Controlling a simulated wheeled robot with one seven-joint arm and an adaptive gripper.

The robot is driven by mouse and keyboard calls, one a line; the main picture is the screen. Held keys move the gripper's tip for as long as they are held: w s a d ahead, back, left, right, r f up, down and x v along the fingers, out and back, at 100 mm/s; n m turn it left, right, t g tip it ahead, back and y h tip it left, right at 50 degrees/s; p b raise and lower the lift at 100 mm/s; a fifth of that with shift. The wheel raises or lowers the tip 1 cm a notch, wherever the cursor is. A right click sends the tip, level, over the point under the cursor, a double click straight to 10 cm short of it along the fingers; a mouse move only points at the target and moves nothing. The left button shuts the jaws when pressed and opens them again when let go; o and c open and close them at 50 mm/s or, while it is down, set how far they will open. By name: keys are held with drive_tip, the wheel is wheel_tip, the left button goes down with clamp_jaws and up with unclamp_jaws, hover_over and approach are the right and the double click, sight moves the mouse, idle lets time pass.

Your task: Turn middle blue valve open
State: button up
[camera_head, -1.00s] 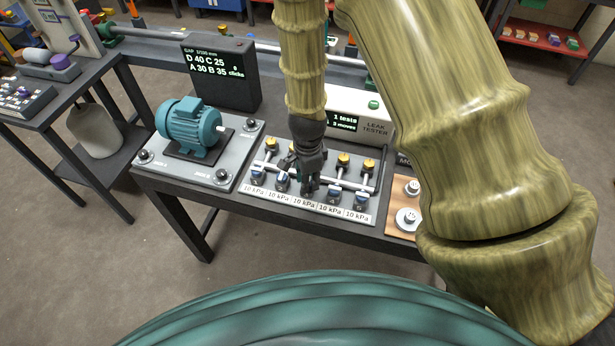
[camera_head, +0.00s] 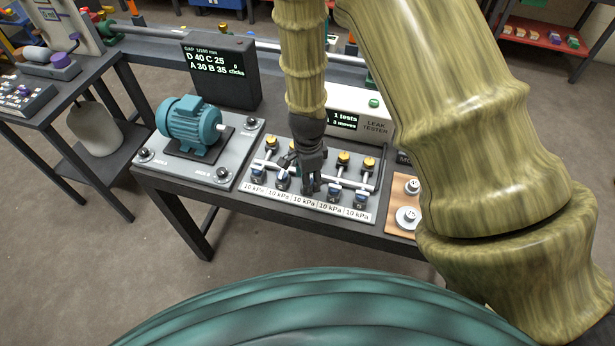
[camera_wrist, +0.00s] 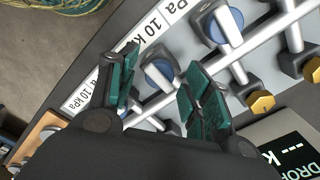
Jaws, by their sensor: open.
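A row of blue-capped valves stands on the front bench panel (camera_head: 247,186), each by a "10 kPa" label. My gripper (camera_head: 311,187) points down over the middle of the row in the head view and hides most of the middle valve there. In the wrist view my open gripper (camera_wrist: 162,94) has a blue valve (camera_wrist: 158,73) showing between its green-padded fingers; it appears to be the middle one. I cannot tell whether the fingers touch it. A neighbouring blue valve (camera_wrist: 213,28) lies outside the fingers, up and right.
A teal motor (camera_head: 190,125) stands left of the panel. The leak tester (camera_head: 374,125) is behind it, and a wooden board with metal weights (camera_head: 408,217) is to the right. Yellow knobs (camera_wrist: 261,101) and silver pipes lie close to the fingers.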

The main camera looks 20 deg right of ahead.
drive_tip(key=shift+r, duration=0.15)
wheel_tip(320, 180, up, 12)
idle(0.6)
idle(0.4)
